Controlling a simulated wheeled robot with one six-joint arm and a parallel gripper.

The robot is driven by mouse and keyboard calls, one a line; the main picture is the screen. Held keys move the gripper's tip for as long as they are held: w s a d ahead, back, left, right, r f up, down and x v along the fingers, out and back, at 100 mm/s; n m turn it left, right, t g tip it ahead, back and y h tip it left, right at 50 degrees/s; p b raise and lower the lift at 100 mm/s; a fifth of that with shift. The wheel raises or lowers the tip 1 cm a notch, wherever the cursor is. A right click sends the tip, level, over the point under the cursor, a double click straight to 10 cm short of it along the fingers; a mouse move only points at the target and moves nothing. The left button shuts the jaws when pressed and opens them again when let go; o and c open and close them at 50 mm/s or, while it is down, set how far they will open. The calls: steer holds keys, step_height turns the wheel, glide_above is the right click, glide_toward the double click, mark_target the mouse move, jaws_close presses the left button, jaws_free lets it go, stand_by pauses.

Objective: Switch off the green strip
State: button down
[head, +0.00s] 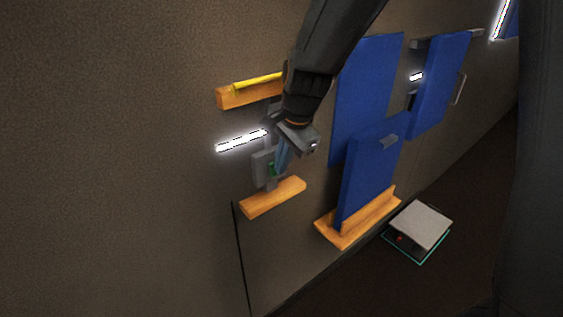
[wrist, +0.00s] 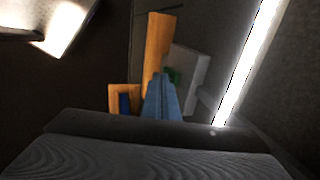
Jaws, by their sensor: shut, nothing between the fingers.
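A grey panel (head: 259,168) with a small green part (head: 273,169) is on the brown wall, above a wooden ledge. The panel (wrist: 190,72) and green part (wrist: 173,75) also show in the wrist view. A lit strip (head: 241,141) runs just above the panel and glows white; it is bright on the right of the wrist view (wrist: 246,65). I see no strip glowing green. My gripper (head: 280,164) is shut and empty, its blue fingers (wrist: 158,92) pointing at the panel beside the green part. The fingers partly cover the panel, and I cannot tell whether they touch it.
A wooden ledge (head: 272,197) is below the panel and another (head: 226,97), with a yellow bar (head: 257,82), is above. Blue boards (head: 366,178) stand to the right. A white-topped box (head: 420,224) is on the floor. The wall at left is bare.

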steer(key=s+d+r, duration=0.3)
steer(key=s+r, duration=0.2)
steer(key=r, duration=0.5)
steer(key=shift+s+d+r, duration=0.15)
steer(key=shift+s+d, duration=0.05)
steer(key=shift+d, duration=0.1)
steer(key=w+a+p+x, duration=0.1)
steer(key=w+p+x, duration=0.1)
steer(key=x, duration=1.1)
steer(key=shift+a+r, duration=0.35)
